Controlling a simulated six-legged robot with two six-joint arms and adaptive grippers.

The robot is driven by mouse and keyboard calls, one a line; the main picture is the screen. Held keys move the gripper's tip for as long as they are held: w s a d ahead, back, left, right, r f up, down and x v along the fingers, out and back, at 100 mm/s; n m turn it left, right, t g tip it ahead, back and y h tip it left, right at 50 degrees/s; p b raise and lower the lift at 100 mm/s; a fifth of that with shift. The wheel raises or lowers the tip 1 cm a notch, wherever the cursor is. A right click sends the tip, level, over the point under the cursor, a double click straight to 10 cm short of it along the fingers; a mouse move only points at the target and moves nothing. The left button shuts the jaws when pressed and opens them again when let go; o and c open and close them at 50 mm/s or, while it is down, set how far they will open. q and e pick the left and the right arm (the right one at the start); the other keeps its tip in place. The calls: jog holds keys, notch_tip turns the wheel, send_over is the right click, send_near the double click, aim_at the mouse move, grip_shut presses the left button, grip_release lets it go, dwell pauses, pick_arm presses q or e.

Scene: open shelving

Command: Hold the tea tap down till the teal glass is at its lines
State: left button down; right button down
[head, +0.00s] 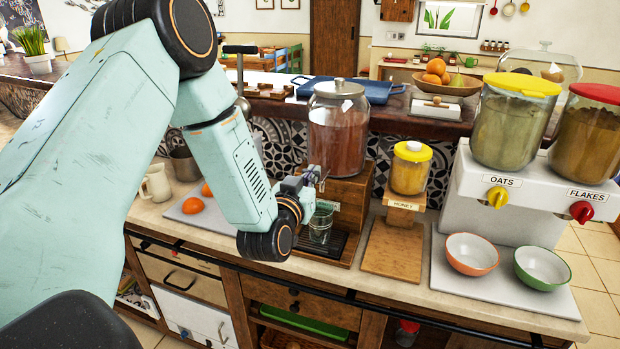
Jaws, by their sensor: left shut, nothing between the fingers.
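The tea dispenser is a lidded glass jar (338,135) of reddish-brown tea on a wooden stand (352,195). Its tap is mostly hidden behind my left gripper (312,176), which is shut and empty at the front of the stand. I cannot tell whether the fingers touch the tap. The teal glass (320,226) stands upright on the black drip tray (330,246), just below the gripper. Its lines and the level inside are too small to make out. My right gripper is not in view.
A honey jar (410,170) stands to the right on a wooden stand. A mug (157,183) and oranges (193,206) lie left.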

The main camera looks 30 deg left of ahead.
pick_arm(q)
jog(key=b+v, duration=0.1)
jog(key=v, duration=0.8)
jog(key=shift+s+f, duration=0.35)
jog(key=shift+f, duration=0.1)
jog(key=shift+d, duration=0.1)
